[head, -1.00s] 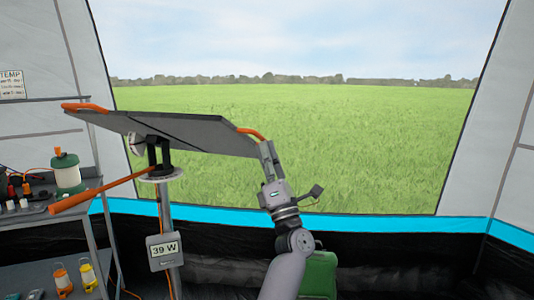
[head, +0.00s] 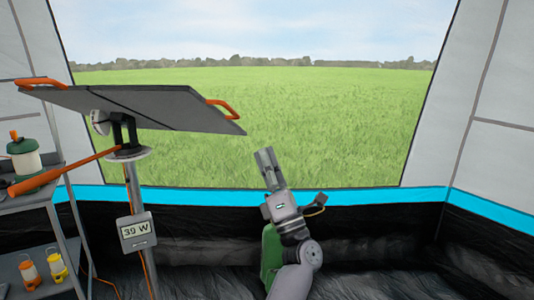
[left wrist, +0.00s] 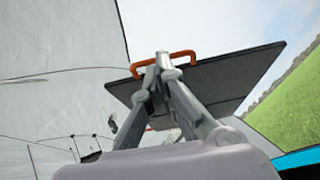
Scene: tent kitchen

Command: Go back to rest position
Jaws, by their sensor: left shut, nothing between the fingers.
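My left gripper (head: 265,157) is shut and empty in the head view, pointing up. It is to the right of the solar panel (head: 150,105) and apart from it. The dark tilted panel sits on a post and has orange handles at its left end and its right end (head: 226,107). In the left wrist view, the closed fingers (left wrist: 162,62) show in front of the panel (left wrist: 215,85) and its orange handle (left wrist: 160,62). My right gripper is in neither view.
A meter (head: 137,231) on the post reads 39 W. An orange lever (head: 65,171) reaches left from the post. A shelf (head: 35,262) at the left holds lanterns (head: 57,266). A green object (head: 272,252) is behind my left arm. The floor at the right looks clear.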

